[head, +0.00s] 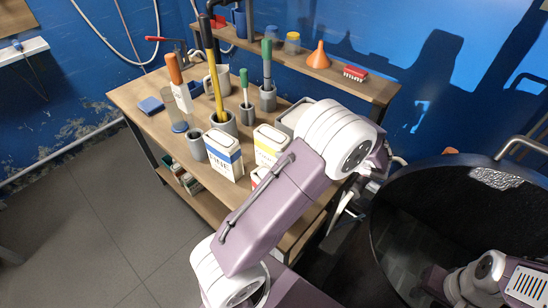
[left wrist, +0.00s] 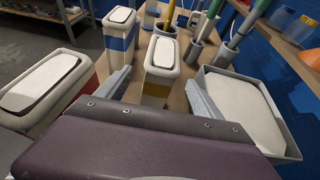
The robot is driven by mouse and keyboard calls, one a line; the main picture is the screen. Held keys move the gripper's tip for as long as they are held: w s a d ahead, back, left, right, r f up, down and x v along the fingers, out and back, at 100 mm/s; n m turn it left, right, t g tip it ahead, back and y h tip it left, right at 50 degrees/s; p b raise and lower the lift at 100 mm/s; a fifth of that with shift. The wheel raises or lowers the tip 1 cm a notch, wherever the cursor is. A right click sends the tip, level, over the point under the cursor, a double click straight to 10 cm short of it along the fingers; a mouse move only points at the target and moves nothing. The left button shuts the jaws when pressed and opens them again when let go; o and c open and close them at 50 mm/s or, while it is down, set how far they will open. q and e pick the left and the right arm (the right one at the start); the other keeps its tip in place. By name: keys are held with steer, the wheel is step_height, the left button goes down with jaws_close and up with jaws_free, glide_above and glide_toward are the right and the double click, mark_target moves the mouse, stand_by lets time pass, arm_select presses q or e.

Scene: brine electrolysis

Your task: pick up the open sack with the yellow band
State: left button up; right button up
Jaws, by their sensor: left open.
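The sack with the yellow band (head: 268,139) stands upright on the wooden bench, partly hidden by my left arm in the head view. In the left wrist view this sack (left wrist: 162,56) is straight ahead, its pale top facing up and its yellow band low down. My left gripper (left wrist: 159,78) is open, one finger to each side of the sack as seen there. I see no contact, and cannot tell how far the sack lies between the fingers. The left jaws are hidden behind the arm in the head view. My right gripper is not visible.
The blue-banded sack (head: 222,155) stands left of the yellow-banded one. A red-banded sack (left wrist: 45,85) is at the wrist view's left. A grey tray with pale contents (left wrist: 245,110) is close on the right. Grey holders with tall handled tools (head: 222,122) stand behind.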

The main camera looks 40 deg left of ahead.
mark_target(272, 143)
arm_select(q)
steer(key=x, duration=0.9)
steer(key=shift+f, duration=0.15)
steer(key=shift+d, duration=0.1)
jaws_close()
